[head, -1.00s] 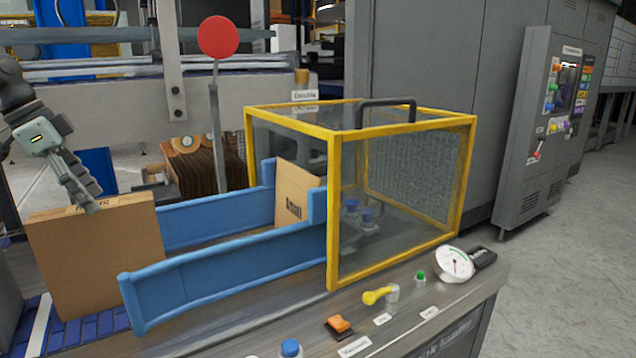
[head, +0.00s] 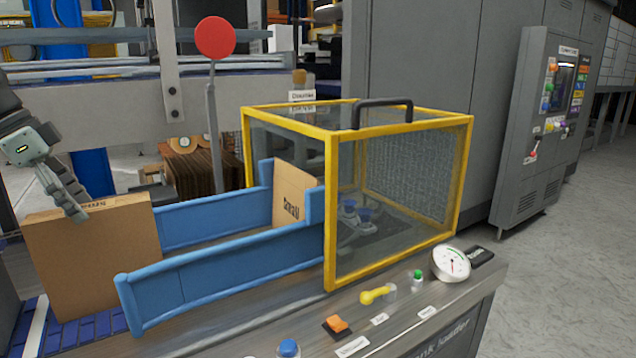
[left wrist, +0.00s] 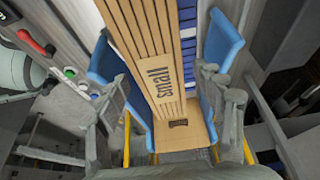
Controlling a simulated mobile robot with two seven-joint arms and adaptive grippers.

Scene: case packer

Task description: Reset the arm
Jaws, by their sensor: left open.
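My left gripper (head: 76,214) reaches in from the left in the head view, fingers pointing down at the top of a brown cardboard box (head: 95,262). In the left wrist view my left gripper (left wrist: 165,85) has its two fingers spread wide apart. Nothing is clearly gripped, and I cannot tell whether a finger touches the box. My right gripper is in neither view.
Blue guide rails (head: 215,283) run from the box to a yellow-framed clear guard (head: 330,220). Another carton (head: 291,193) stands at the guard's entry. An orange switch (head: 337,326), yellow lever (head: 374,296) and gauge (head: 451,263) line the front ledge. A red disc (head: 215,38) stands on a post behind.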

